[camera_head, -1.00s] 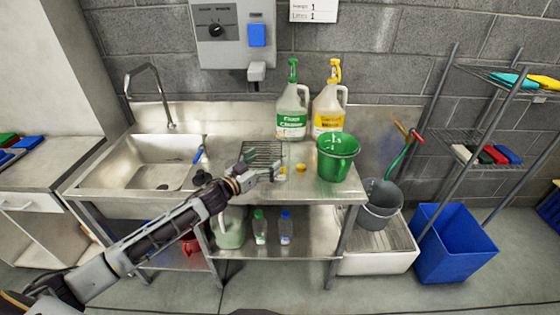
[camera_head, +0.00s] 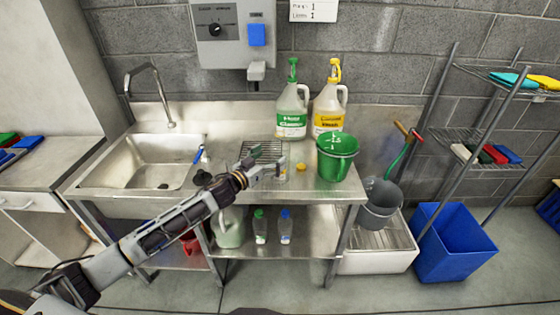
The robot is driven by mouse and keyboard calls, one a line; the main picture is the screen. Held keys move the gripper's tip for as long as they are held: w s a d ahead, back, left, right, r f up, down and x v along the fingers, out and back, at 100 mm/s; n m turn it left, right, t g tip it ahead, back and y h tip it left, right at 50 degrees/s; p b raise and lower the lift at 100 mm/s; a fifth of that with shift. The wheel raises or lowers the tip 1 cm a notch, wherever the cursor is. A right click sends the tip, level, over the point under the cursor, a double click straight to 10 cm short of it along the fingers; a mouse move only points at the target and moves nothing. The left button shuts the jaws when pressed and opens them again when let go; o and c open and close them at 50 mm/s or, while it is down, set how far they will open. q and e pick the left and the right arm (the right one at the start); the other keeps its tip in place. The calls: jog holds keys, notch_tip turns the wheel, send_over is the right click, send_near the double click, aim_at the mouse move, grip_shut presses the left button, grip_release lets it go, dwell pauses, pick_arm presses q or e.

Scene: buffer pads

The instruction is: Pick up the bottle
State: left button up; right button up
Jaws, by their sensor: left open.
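My left gripper (camera_head: 281,168) is open above the steel table, at the right end of my arm. A small pale object (camera_head: 282,178) shows partly behind and below its fingers; it may be a bottle, but the gripper hides most of it. A green-labelled jug (camera_head: 291,118) with a green spray top and a yellow-labelled jug (camera_head: 329,112) with a yellow top stand upright at the back of the table. A small green-capped bottle (camera_head: 260,230) and a blue-capped bottle (camera_head: 286,230) stand on the lower shelf. My right gripper is not in view.
A green bucket (camera_head: 337,160) stands on the steel table (camera_head: 318,196), right of my left gripper. A small yellow item (camera_head: 301,167) lies between them. A dark wire rack (camera_head: 262,150) lies behind the gripper. The sink (camera_head: 155,160) is at left.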

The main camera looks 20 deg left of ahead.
aim_at(279, 150)
pick_arm(q)
jog(key=shift+x, duration=0.95)
jog(key=shift+p+x, duration=0.3)
jog(key=shift+x, duration=1.05)
jog(key=shift+w, duration=0.3)
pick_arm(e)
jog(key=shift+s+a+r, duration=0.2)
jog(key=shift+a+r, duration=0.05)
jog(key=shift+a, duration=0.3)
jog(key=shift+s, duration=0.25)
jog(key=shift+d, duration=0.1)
